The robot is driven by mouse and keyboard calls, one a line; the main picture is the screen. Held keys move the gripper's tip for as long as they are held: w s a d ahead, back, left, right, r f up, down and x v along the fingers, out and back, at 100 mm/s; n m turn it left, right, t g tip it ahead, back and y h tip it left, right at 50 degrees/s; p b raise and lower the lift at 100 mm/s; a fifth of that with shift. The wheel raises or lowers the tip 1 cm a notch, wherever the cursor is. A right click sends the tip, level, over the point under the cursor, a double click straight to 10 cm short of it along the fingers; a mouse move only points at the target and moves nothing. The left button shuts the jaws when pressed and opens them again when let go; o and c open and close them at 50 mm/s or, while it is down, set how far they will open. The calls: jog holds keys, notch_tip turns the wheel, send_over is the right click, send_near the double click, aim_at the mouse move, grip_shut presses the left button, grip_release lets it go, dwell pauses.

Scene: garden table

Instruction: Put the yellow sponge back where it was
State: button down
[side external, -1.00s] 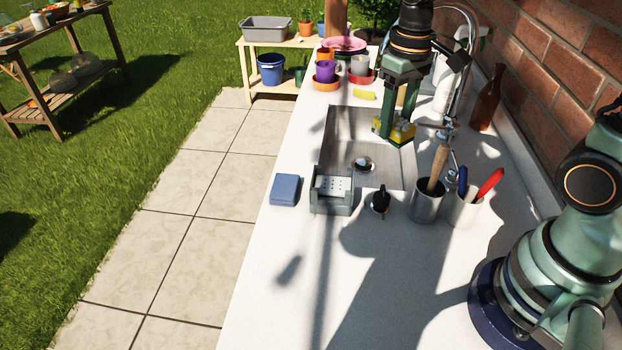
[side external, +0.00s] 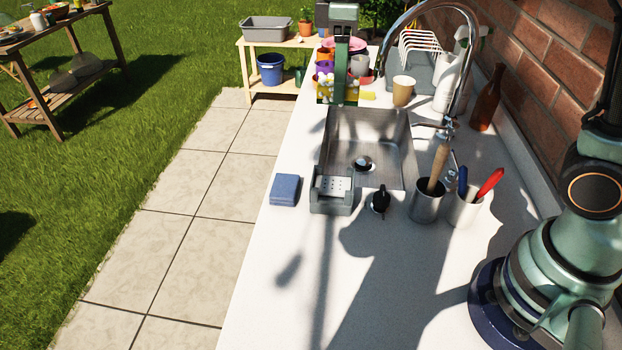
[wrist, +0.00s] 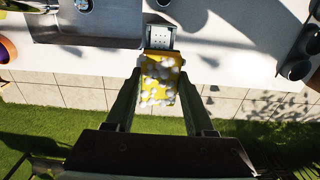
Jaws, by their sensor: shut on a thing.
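The yellow sponge (wrist: 160,80), dotted with white foam, is between the two fingers of my gripper (wrist: 160,92) in the wrist view. In the side view the sponge (side external: 324,90) is partly hidden by my gripper (side external: 340,100), which holds it in the air. A grey holder with a white perforated plate (side external: 332,190) stands at the near left corner of the sink and looks empty. In the wrist view the holder (wrist: 160,36) shows just beyond the sponge. A small yellow piece (side external: 368,96) lies on the counter past the sink.
A blue block (side external: 285,190) lies left of the holder, close to the counter's edge. The steel sink (side external: 372,135) has a tall curved tap at its right. A dark knob (side external: 381,200) and utensil cups (side external: 427,203) stand on the near side. Pots and a paper cup (side external: 403,91) stand behind.

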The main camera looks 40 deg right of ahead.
aim_at(334, 184)
notch_tip(334, 184, down, 20)
jog(key=shift+r, duration=0.25)
dwell(0.4)
jog(key=shift+c, duration=1.3)
grip_release()
jog(key=shift+f, duration=0.1)
notch_tip(334, 184, up, 12)
jog(key=s+d+r+m+t, duration=0.5)
jog(key=s+d+m, duration=0.3)
jog(key=s, duration=0.3)
jog(key=shift+d+r+m+t, duration=0.15)
jog(key=shift+r+m+t, duration=0.15)
jog(key=shift+r+m, duration=0.35)
